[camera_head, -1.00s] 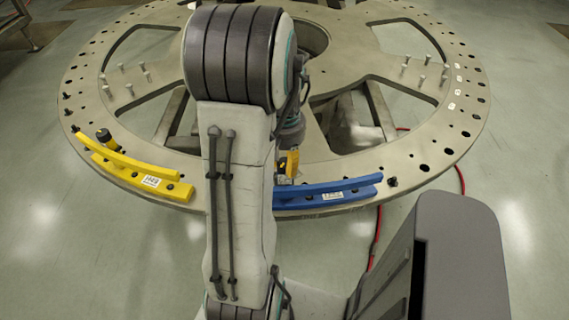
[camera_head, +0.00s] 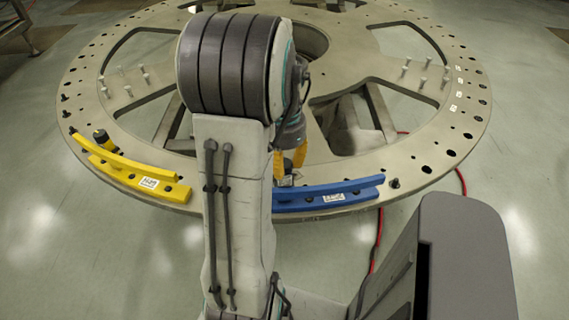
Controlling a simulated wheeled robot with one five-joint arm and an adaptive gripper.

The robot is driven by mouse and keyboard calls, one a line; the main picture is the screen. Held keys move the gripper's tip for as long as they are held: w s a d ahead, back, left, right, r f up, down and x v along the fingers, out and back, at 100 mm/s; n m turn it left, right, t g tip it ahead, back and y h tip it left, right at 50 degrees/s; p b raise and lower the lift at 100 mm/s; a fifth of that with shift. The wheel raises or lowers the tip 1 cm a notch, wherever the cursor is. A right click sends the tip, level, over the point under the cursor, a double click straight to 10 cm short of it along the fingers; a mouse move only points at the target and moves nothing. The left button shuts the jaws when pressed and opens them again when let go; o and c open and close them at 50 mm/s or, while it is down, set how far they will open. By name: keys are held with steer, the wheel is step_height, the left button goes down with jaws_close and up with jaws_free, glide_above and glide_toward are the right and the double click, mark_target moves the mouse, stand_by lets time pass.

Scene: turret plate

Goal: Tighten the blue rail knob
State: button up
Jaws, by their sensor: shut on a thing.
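The blue rail (camera_head: 328,196) lies on the near rim of the round turret plate (camera_head: 400,177). It is a curved blue bar with a white label, and its left end is partly behind my arm. My gripper (camera_head: 289,171) points down at the back edge of the rail's left part. Its yellow fingers are shut on the blue rail knob. The knob is mostly hidden by the fingers, the rail and my arm, so its seating cannot be seen.
A yellow rail (camera_head: 130,172) with a black-and-yellow knob (camera_head: 104,138) sits on the plate's left rim. Several upright pins stand on the plate at left and right. A red cable (camera_head: 377,240) runs over the floor below the plate.

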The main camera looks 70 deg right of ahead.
mark_target(285, 163)
steer(key=shift+f+m, duration=0.1)
steer(key=shift+m, duration=0.8)
steer(key=o, duration=1.2)
step_height(285, 163, up, 12)
stand_by(0.8)
